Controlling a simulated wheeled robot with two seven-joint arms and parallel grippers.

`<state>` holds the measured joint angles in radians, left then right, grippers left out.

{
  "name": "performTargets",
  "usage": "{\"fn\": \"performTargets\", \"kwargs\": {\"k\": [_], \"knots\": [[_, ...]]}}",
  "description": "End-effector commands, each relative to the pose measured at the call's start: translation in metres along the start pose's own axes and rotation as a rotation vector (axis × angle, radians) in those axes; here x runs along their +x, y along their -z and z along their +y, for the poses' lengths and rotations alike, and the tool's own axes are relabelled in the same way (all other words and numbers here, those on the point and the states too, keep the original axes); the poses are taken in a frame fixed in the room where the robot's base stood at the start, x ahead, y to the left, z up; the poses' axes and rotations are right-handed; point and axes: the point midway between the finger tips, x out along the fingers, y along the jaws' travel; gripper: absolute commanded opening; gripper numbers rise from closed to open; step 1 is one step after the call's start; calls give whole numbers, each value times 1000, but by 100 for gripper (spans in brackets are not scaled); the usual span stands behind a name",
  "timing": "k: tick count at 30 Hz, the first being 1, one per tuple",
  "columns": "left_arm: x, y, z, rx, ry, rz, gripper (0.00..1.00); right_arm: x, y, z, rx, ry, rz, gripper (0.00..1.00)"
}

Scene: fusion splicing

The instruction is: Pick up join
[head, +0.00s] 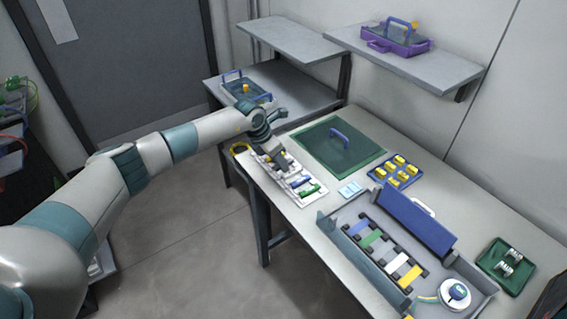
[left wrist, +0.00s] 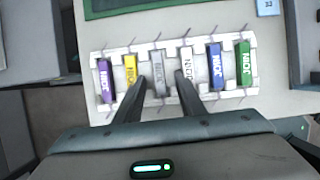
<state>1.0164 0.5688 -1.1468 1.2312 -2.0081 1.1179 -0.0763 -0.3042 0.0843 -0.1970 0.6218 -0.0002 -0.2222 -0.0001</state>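A white rack (head: 291,198) on the near left part of the table holds a row of coloured joins. In the left wrist view the rack (left wrist: 249,98) shows a purple join (left wrist: 105,82), a yellow join (left wrist: 130,70), a grey join (left wrist: 158,87), a white join (left wrist: 187,66), a blue join (left wrist: 216,64) and a green join (left wrist: 243,62). My left gripper (left wrist: 159,80) is open above the rack, with its fingertips on either side of the grey join. In the head view the gripper (head: 277,158) hides part of the row. My right gripper is not in view.
A green mat (head: 352,161) with a blue handle lies behind the rack. A blue tray (head: 397,171) of yellow pieces, a large grey tray (head: 343,248) of coloured strips and a green tray (head: 507,266) stand to the right. Shelves (head: 405,60) run along the back wall.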

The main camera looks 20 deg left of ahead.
Motion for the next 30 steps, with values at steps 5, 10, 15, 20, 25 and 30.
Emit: {"fn": "performTargets", "kwargs": {"k": [5,10,15,20,25,30], "knots": [[3,0,0,0,0,0,36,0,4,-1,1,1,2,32],[2,0,0,0,0,0,36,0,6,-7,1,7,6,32],[2,0,0,0,0,0,36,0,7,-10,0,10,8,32],[2,0,0,0,0,0,0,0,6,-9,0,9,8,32],[2,0,0,0,0,-1,0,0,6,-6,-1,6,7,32],[2,0,0,0,0,-1,0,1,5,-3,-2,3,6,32]]}}
